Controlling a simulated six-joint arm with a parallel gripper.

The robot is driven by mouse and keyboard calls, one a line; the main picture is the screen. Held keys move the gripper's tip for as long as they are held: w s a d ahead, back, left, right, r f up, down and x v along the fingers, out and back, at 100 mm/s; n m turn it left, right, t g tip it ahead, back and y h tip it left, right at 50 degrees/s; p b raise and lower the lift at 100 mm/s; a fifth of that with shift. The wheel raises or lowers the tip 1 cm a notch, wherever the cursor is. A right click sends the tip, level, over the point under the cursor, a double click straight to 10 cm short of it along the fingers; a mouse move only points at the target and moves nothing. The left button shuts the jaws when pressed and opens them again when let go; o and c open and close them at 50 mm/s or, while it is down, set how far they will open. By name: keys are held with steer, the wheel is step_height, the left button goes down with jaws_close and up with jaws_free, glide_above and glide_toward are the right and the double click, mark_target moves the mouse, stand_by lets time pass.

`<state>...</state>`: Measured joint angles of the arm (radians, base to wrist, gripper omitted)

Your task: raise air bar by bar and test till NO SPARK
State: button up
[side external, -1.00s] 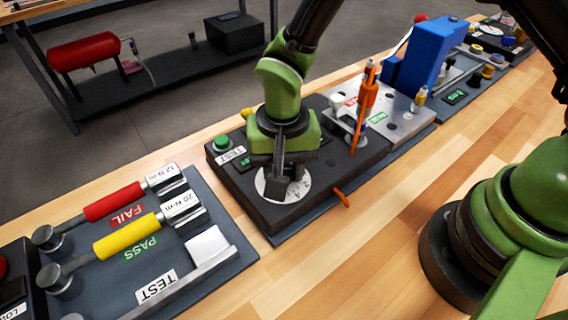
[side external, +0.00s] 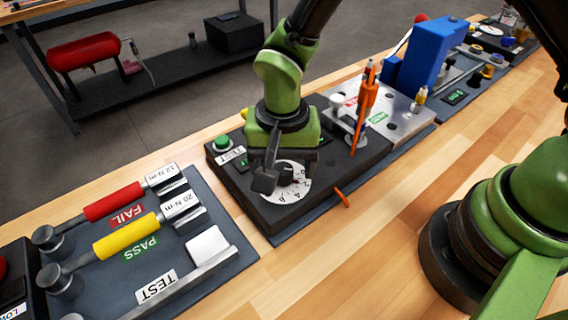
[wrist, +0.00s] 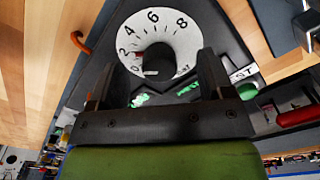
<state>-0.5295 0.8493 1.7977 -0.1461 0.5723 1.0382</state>
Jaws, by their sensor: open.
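The round white dial (side external: 290,193) has dark numbers and sits on a black box (side external: 330,205). In the wrist view the dial (wrist: 183,40) shows 0, 2, 4, 6 and 8 around a dark centre knob (wrist: 157,55). A red mark on the knob points close to the 2. My gripper (side external: 284,172) is open and points down over the dial. In the wrist view the fingers of my gripper (wrist: 158,72) stand apart, either side of the knob's near end; whether they touch it I cannot tell. A green button (side external: 222,143) stands beside a TEST label (side external: 230,156). Green display text (wrist: 188,89) is too small to read.
An orange tool (side external: 365,107) stands upright right of the dial, near a grey plate (side external: 408,118) and a blue block (side external: 430,58). An orange hook (side external: 341,197) sticks out from the box front. Red (side external: 114,202) and yellow (side external: 126,236) handled wrenches lie left.

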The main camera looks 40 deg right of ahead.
mark_target(283, 167)
steer(key=shift+r, duration=2.1)
steer(key=shift+d+r, duration=0.1)
steer(key=shift+r, duration=0.2)
steer(key=s+d+r+n+t+y, duration=0.1)
steer(key=s+d+r+t, duration=0.15)
steer(key=d+r, duration=0.45)
steer(key=s+d+r+n+t+y, duration=0.15)
steer(key=s+d+r, duration=0.25)
steer(key=r, duration=0.6)
steer(key=s+d+r+n+t, duration=0.1)
steer(key=s+d+r+t, duration=0.1)
steer(key=s, duration=0.5)
steer(key=shift+s+d+r+t, duration=0.2)
steer(key=shift+d+t, duration=0.1)
steer(key=shift+t, duration=0.3)
steer(key=shift+h, duration=0.25)
